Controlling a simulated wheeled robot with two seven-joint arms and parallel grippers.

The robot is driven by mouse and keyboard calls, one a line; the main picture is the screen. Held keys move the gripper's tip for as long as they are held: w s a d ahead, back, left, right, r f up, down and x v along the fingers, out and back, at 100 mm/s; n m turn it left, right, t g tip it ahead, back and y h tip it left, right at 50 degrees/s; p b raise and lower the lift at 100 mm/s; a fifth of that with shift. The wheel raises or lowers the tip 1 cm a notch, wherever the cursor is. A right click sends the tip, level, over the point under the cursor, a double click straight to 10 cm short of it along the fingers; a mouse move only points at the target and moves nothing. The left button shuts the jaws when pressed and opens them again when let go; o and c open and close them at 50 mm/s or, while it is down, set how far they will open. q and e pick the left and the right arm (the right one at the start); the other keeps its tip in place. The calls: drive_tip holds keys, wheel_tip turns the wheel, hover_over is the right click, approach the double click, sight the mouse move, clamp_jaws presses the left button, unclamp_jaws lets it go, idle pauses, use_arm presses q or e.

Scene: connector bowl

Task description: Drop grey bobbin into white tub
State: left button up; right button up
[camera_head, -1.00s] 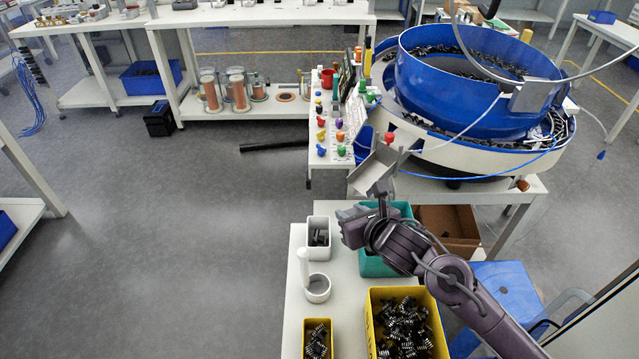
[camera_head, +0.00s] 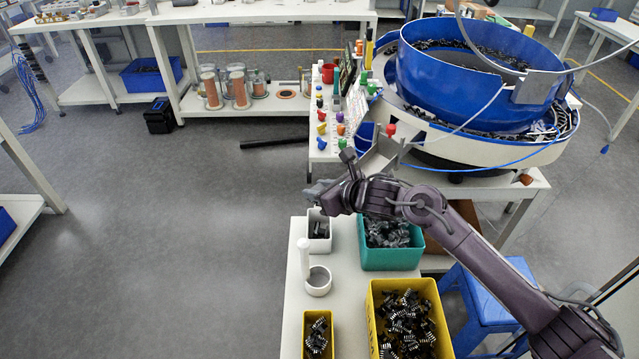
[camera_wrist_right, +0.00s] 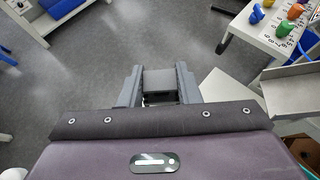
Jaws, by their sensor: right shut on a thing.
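My right gripper (camera_head: 318,190) reaches in from the right and hangs near the back edge of the white tub (camera_head: 319,246) in the head view. It is shut on the grey bobbin (camera_wrist_right: 159,80), which shows between the two fingers in the right wrist view (camera_wrist_right: 158,86). In the head view the bobbin cannot be told apart from the gripper. The white tub stands on the near white table with dark pieces inside, its back partly hidden by the gripper. My left gripper is not in view.
A teal bin (camera_head: 390,264) of grey parts stands right of the tub. A white round holder (camera_head: 318,289) and two yellow bins (camera_head: 374,335) (camera_head: 308,350) are nearer. The blue bowl feeder (camera_head: 470,100) is behind at right. Open floor lies left.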

drive_tip(key=shift+f, duration=1)
drive_tip(key=o, duration=1)
drive_tip(key=shift+o, duration=0.2)
drive_tip(key=b+v, duration=0.2)
drive_tip(key=v, duration=0.6)
drive_tip(key=shift+f, duration=0.1)
